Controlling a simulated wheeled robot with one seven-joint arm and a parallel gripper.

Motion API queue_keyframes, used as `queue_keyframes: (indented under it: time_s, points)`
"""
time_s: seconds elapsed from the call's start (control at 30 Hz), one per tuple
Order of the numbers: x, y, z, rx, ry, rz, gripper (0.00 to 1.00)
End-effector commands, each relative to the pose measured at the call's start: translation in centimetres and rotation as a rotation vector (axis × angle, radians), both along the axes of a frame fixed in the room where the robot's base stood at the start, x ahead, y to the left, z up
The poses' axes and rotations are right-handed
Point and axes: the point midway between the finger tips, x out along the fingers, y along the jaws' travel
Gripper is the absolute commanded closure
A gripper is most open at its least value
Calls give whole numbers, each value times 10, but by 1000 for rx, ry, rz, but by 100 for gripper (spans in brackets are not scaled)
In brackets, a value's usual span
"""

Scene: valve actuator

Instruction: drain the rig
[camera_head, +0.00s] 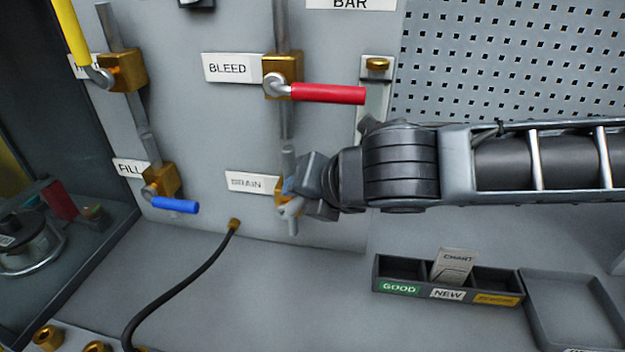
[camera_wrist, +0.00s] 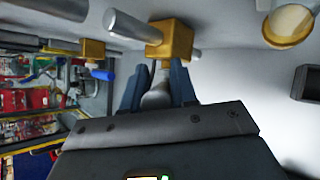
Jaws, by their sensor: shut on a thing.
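The brass DRAIN valve (camera_head: 281,197) is low on the grey panel, right of its DRAIN label (camera_head: 247,182). My gripper (camera_head: 290,188) is in front of this valve and hides much of it. In the wrist view, the brass valve body (camera_wrist: 176,40) sits just beyond my fingers (camera_wrist: 157,85). The fingers are shut on the drain valve's lever, with its grey metal part (camera_wrist: 156,97) between them. The lever's grip is mostly hidden, so I cannot tell its full angle.
The BLEED valve's red lever (camera_head: 328,94) points right, just above my arm. The FILL valve's blue lever (camera_head: 176,205) is to the left. A black hose (camera_head: 185,285) runs from a brass fitting (camera_head: 234,224). A sorting tray (camera_head: 410,297) stands at lower right.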

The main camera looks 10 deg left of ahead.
Motion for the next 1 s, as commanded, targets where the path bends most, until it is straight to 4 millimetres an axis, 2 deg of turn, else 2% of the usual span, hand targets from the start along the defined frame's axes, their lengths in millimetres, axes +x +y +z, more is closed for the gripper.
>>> queue_keyframes:
  time_s: [0.4, 1.0]
  points:
    - [1, 17, 7, -264, 7, 1, 100]
    - [1, 21, 7, -334, 13, -1, 100]
